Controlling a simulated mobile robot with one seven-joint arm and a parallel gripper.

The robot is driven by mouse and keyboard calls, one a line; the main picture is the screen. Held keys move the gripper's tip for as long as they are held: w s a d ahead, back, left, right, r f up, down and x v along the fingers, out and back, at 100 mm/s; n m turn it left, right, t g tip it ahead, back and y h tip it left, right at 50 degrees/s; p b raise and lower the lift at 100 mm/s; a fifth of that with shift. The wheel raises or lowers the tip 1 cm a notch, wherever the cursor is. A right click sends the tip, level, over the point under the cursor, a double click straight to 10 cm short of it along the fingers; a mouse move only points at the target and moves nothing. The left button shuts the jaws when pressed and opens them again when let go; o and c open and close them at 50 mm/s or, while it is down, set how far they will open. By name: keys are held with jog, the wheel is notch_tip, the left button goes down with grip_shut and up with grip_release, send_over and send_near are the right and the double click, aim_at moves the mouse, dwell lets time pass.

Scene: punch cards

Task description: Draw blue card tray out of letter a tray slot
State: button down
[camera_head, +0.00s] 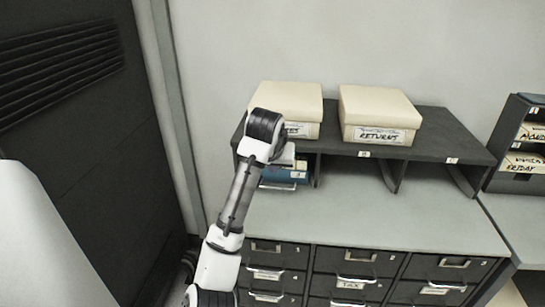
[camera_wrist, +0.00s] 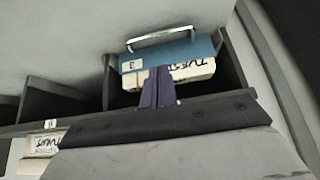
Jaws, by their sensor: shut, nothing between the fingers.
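The blue card tray (camera_head: 287,173) sits in the left slot of the dark shelf unit, with its front at the slot mouth. In the wrist view the picture is upside down. There the tray's blue front (camera_wrist: 185,50) carries a metal handle (camera_wrist: 160,37) and a small white label, with white cards lettered in black beside it. My gripper (camera_wrist: 158,78) is shut and empty, in front of the cards and apart from the handle. In the head view my wrist covers part of the tray and hides the fingertips. The slot's own letter is hidden.
Two cream boxes (camera_head: 290,99) (camera_head: 375,108) stand on the shelf unit (camera_head: 428,127). The other slots look empty. The grey counter (camera_head: 370,215) in front is clear, above several file drawers (camera_head: 345,283). A dark rack (camera_head: 520,150) stands at right.

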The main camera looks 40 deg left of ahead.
aim_at(266, 232)
jog(key=b+x, duration=0.1)
jog(key=x, duration=0.2)
jog(key=b+x, duration=0.2)
jog(key=x, duration=0.1)
jog(key=b+x, duration=0.1)
jog(key=x, duration=0.2)
jog(key=shift+s+f+b, duration=0.1)
jog(key=shift+s+b, duration=0.25)
jog(key=shift+x, duration=1.15)
jog(key=shift+d, duration=0.1)
